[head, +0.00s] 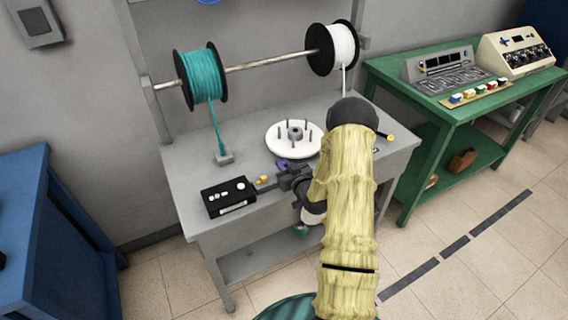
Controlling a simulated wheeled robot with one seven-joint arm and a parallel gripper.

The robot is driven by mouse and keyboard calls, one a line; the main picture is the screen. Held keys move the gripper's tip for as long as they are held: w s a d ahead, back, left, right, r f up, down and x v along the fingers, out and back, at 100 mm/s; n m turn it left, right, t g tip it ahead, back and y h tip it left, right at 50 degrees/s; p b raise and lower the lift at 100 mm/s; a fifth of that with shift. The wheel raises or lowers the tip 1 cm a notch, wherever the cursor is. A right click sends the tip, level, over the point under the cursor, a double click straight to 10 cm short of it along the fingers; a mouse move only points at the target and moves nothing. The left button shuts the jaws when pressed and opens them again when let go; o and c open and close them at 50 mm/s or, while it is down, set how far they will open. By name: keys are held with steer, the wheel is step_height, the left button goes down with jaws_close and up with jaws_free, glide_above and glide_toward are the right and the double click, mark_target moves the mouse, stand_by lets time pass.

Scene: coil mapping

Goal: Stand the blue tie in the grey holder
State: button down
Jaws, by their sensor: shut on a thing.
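My gripper (268,185) reaches left low over the grey bench, beside the black box. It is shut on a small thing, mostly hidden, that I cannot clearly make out. A small dark blue patch (282,163) shows beside the gripper's dark body; I cannot tell whether it is the blue tie. A small yellow piece (263,179) shows near the fingertips. A small grey block (225,158) stands on the bench under the teal strand; I cannot tell whether it is the grey holder. A blue piece (456,98) also lies in the coloured row on the green table.
A white disc with upright pegs (283,142) sits mid-bench, close to my arm. A black box (228,197) is at the front left. Teal (199,76) and white (342,43) spools hang on a rod above. A green table (400,83) with instruments stands right.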

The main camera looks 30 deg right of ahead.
steer(key=shift+w+a+r, duration=0.1)
steer(key=shift+s+d, duration=0.2)
steer(key=shift+a, duration=0.35)
steer(key=shift+d+b, duration=0.35)
steer(key=shift+b, duration=0.05)
stand_by(0.4)
steer(key=shift+w+a, duration=0.1)
steer(key=shift+a, duration=0.2)
stand_by(0.4)
steer(key=shift+f+b, duration=1.15)
steer(key=shift+b, duration=0.1)
steer(key=shift+d+f+b, duration=0.1)
steer(key=shift+f+b, duration=0.55)
steer(key=shift+b, duration=0.2)
stand_by(1.2)
